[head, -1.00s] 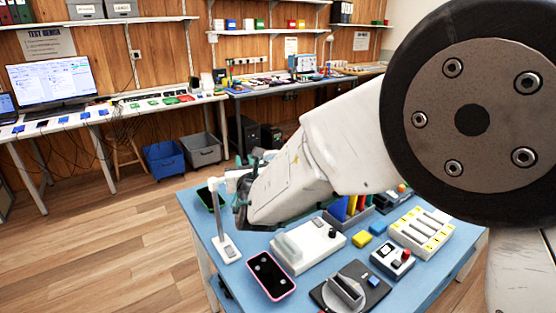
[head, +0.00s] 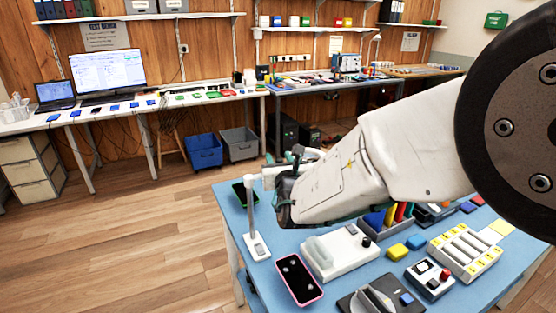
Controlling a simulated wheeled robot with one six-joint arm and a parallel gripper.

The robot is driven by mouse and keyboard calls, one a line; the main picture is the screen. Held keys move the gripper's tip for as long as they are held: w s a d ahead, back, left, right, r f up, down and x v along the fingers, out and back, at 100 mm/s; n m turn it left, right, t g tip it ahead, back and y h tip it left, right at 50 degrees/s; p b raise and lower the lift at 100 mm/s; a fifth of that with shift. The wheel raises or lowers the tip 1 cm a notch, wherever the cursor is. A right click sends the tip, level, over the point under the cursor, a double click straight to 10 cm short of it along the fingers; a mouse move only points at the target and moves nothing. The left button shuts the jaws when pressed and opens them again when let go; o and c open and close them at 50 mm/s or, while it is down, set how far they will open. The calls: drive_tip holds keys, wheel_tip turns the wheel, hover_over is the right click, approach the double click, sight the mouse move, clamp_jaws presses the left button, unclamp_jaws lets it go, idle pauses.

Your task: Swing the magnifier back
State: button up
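The magnifier's white stand (head: 254,222) rises upright from a small base at the left edge of the blue table. A short white arm runs right from its top and ends behind my gripper. The lens is not clearly visible. My dark gripper (head: 287,196) is at the end of my white arm, just right of the stand's post and at about the height of its top. Its fingers point away from the camera and are mostly hidden, so I cannot tell whether they hold or touch the magnifier.
On the blue table (head: 232,215) lie a pink-edged phone (head: 299,278), a green-edged phone (head: 239,194) behind the post, a white device (head: 338,252), a dark device (head: 380,297) and a yellow-marked tray (head: 465,252). Bins (head: 205,151) stand beneath the back bench. Floor at left is clear.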

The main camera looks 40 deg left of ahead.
drive_tip(key=v, duration=0.8)
